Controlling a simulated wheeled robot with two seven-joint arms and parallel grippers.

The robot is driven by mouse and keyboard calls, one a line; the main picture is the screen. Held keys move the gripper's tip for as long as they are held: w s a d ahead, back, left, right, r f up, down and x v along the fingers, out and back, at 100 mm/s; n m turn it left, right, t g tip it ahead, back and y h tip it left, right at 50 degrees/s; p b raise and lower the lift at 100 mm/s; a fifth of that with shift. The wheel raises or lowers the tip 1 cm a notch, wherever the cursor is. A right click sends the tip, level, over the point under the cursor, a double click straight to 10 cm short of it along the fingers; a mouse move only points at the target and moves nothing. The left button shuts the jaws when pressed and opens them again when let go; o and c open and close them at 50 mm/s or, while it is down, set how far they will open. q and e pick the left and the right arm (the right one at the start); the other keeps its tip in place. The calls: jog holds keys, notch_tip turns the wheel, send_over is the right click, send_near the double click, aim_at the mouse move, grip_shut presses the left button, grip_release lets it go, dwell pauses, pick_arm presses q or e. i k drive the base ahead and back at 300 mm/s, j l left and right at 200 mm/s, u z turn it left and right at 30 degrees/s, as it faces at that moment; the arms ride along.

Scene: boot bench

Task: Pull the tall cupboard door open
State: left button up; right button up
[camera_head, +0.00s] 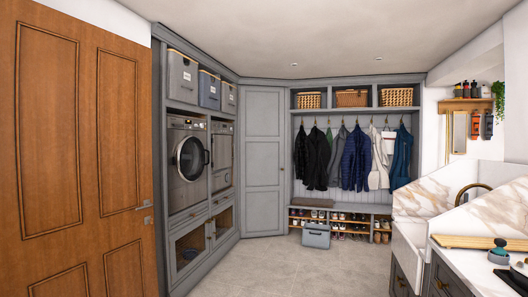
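The tall cupboard door (263,150) is grey with recessed panels and stands in the far corner, between the washer wall and the coat bench. It looks shut, with its face flush with the frame. Neither of my grippers is in view.
A wooden door (85,150) fills the left side. Front-loading machines (188,162) sit in grey cabinets beyond it. A grey box (316,236) is on the floor by the shoe bench. A marble sink counter (480,262) is at right. The middle floor (300,268) is clear.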

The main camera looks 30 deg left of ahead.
aim_at(262, 108)
jog(key=i+j+u, duration=0.3)
jog(key=i, duration=0.2)
jog(key=i+u, duration=0.3)
jog(key=i, duration=0.15)
jog(key=i+u, duration=0.2)
jog(key=i, duration=6.05)
